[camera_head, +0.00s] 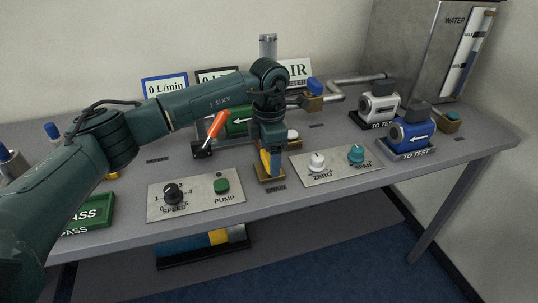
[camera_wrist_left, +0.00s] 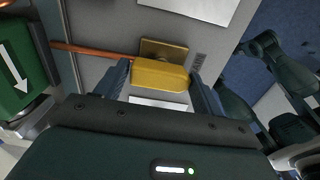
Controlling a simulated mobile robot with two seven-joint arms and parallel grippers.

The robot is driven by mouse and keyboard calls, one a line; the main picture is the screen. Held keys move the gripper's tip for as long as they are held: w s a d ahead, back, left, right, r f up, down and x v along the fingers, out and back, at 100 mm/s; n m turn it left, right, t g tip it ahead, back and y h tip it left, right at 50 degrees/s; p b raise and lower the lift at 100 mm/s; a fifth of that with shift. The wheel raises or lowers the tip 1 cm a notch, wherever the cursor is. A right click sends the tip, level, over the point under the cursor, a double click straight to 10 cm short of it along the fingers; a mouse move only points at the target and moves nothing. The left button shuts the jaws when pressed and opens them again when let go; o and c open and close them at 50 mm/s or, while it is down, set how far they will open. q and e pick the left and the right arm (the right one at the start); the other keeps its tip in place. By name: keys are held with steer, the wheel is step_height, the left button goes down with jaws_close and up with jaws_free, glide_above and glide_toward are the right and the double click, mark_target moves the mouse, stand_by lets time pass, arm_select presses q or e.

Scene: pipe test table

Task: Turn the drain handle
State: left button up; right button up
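The drain handle appears as a yellow block-shaped lever on a brass base, seen in the left wrist view (camera_wrist_left: 160,75) and partly in the head view (camera_head: 275,163). It stands at the table's front edge, between two control panels. My left gripper (camera_wrist_left: 161,84) points down over it, with one finger on each side of the yellow lever. The fingers look spread, with narrow gaps beside the lever; firm contact cannot be made out. In the head view the left gripper (camera_head: 270,158) hides much of the handle. My right gripper is not seen.
A red-orange lever (camera_head: 217,124) on a green valve stands close behind the left gripper. The speed and pump panel (camera_head: 195,208) lies to the left, the zero and span panel (camera_head: 335,173) to the right.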

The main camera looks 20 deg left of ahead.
arm_select(q)
steer(key=o, duration=0.3)
steer(key=shift+f, duration=0.1)
steer(key=shift+o, duration=0.2)
step_height(320, 180, up, 13)
stand_by(0.5)
